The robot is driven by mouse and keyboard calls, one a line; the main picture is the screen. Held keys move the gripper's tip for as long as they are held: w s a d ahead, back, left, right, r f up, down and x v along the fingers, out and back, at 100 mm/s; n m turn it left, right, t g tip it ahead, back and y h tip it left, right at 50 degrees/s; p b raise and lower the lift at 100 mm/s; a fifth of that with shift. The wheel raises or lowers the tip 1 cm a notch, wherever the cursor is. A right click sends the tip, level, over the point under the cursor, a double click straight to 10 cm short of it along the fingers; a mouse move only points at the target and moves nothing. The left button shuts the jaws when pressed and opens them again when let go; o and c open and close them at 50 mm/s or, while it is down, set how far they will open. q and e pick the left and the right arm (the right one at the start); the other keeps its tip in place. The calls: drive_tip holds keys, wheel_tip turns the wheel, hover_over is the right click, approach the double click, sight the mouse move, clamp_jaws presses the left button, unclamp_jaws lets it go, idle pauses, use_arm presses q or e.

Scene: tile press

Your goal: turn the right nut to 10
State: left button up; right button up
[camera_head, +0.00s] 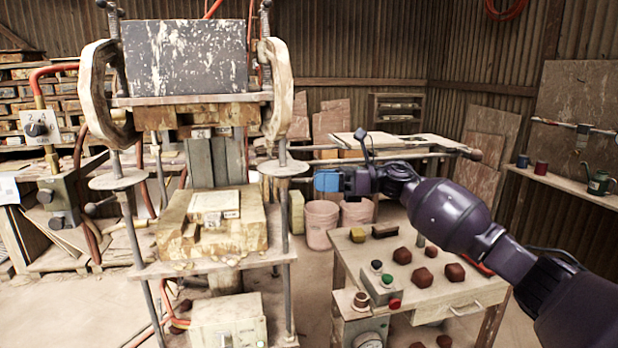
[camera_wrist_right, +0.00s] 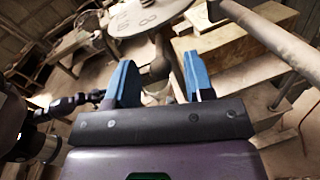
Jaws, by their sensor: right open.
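The right nut (camera_head: 284,168) shows as a pale round disc on the press's right threaded rod. In the right wrist view the disc (camera_wrist_right: 140,17) is at the top, with number marks on its face, one of them an 8; any pointer or current setting is unclear. A dark ball-ended knob (camera_wrist_right: 160,68) hangs below the disc, between the blue fingers in the picture. My right gripper (camera_head: 318,180) is just right of the rod, pointing left. It also shows in the wrist view (camera_wrist_right: 161,78), fingers apart, with no visible contact. My left gripper is out of view.
The left nut disc (camera_head: 117,180) sits on the left rod. The press's lower block (camera_head: 230,240) stands between the rods. A bench (camera_head: 455,297) with a button box and several brown lumps is below my right arm. Pink buckets (camera_head: 320,222) stand behind.

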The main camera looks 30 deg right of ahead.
sight(309, 180)
drive_tip(key=shift+x, duration=1.65)
drive_tip(key=shift+c, duration=0.3)
clamp_jaws()
